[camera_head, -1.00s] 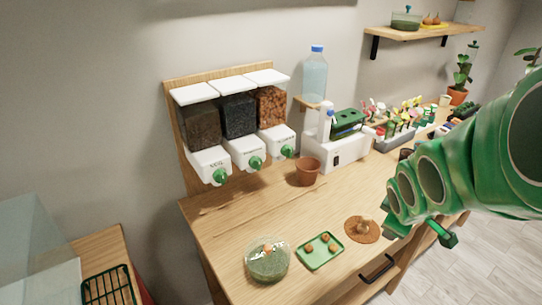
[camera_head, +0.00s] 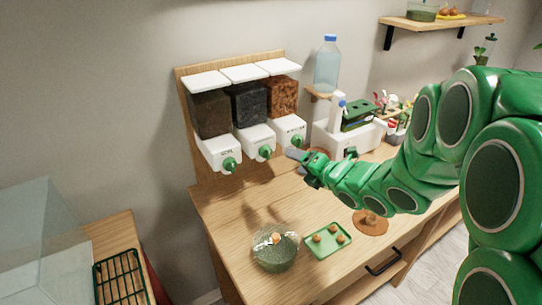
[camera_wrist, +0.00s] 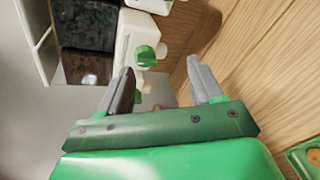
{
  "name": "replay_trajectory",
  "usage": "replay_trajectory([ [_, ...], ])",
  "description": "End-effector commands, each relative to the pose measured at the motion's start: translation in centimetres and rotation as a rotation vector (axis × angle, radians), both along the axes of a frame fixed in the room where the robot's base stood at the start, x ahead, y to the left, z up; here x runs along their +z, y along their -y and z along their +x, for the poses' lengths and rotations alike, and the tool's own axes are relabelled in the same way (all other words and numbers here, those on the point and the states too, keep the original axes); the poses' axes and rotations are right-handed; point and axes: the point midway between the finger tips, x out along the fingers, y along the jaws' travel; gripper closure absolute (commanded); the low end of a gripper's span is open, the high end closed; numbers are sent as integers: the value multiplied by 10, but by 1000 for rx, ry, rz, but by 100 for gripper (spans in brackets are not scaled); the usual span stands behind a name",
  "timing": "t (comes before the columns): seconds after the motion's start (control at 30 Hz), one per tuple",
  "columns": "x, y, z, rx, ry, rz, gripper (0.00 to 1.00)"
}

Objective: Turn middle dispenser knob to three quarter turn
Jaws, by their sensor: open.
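The wall dispenser has three bins over white outlets, each with a green knob. The middle knob (camera_head: 265,152) is on the outlet under the black-filled bin (camera_head: 249,105). The left knob (camera_head: 230,164) and right knob (camera_head: 297,141) flank it. My gripper (camera_head: 296,157) is open and empty, right of the middle knob and just below the right one in the head view. In the wrist view a green knob (camera_wrist: 147,55) on a white outlet shows just beyond and between my open fingers (camera_wrist: 160,70), apart from them. I cannot tell its turn angle.
A clear bottle (camera_head: 327,64) stands on a small shelf right of the dispenser. A white caddy (camera_head: 345,138) is behind my arm. A glass bowl (camera_head: 276,250) and a green tray (camera_head: 327,241) sit on the tabletop. The tabletop below the dispenser is clear.

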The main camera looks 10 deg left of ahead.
Motion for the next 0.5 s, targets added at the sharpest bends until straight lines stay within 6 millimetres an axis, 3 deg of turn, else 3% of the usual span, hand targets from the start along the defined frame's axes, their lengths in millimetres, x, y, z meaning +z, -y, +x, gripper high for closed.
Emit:
replay_trajectory([
  [0.1, 1, -17, -8, 79, 62, 16, 35],
  [0.23, 3, -26, -12, 119, 97, 28, 35],
  [0.5, -1, -43, -3, 125, 99, 29, 35],
])
